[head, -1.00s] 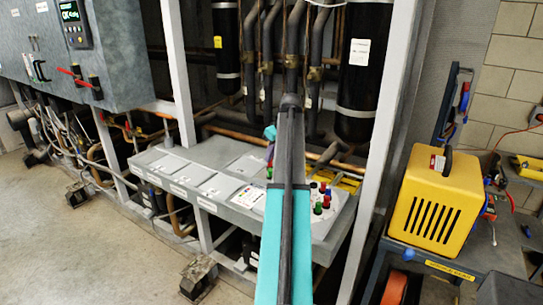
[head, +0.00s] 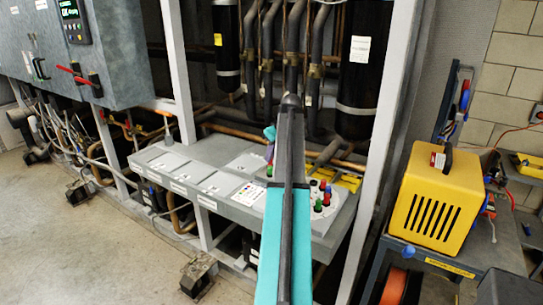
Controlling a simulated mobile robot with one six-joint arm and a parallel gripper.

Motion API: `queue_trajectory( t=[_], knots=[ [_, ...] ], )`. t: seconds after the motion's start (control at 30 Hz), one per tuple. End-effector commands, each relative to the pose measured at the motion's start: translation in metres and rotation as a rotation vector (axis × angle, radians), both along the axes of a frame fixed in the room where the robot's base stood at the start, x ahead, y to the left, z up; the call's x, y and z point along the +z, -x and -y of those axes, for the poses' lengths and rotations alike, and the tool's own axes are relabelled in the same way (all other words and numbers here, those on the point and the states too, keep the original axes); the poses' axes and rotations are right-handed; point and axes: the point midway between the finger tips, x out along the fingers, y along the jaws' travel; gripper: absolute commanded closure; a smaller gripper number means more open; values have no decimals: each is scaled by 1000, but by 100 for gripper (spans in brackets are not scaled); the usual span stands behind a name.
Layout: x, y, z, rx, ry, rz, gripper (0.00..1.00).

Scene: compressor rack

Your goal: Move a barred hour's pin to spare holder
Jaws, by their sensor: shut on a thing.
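My arm's teal and grey links cross the middle of the head view. My gripper (head: 270,133) shows only as a small teal part left of the arm. A pinkish-purple piece (head: 269,152) shows just under it; the jaws and most of what they hold are hidden. A grey bench-like panel (head: 235,212) lies below, with labelled flat lids along it. On its right part stand several coloured pins, among them a red pin (head: 322,186) and a green pin (head: 318,207). Another green piece (head: 269,171) is beside the arm. Which holder is spare cannot be told.
A card with coloured dots (head: 250,193) lies on the panel left of my arm. Black cylinders, pipes and a white upright post (head: 388,130) stand around the panel. A yellow box (head: 437,205) sits on a cart at the right.

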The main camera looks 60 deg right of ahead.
Motion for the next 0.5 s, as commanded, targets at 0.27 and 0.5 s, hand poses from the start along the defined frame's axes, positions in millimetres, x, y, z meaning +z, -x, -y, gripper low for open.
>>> queue_trajectory(
  t=[0.27, 0.5],
  knots=[
    [-2, 0, 0, 0, 0, 0, 100],
    [-4, 0, 0, 0, 0, 0, 100]
  ],
)
